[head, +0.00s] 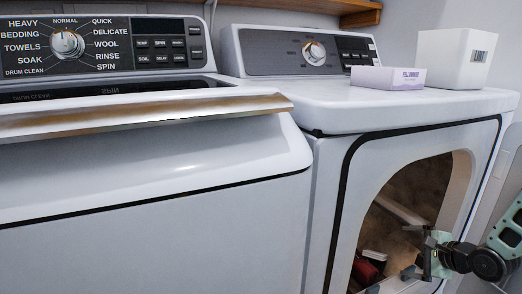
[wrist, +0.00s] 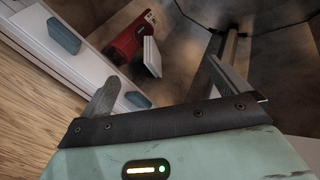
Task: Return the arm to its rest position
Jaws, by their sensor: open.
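My gripper (head: 420,256) is at the lower right of the head view, at the round opening in the front of the right-hand machine, the dryer (head: 330,160). In the wrist view my gripper (wrist: 163,76) is open, its two fingers wide apart with nothing between them. Beyond the fingers, inside the dark drum, lie a red object (wrist: 127,42) and a small white item (wrist: 151,56), apart from the fingers. They also show low in the opening in the head view. Most of my arm is out of view.
A white washer (head: 150,170) with a raised front lid edge stands left of the dryer. A small white-and-purple box (head: 387,78) and a white bin (head: 450,60) stand on the dryer. The opening's rim (head: 462,175) is close to my gripper. A wooden shelf (head: 330,8) hangs above.

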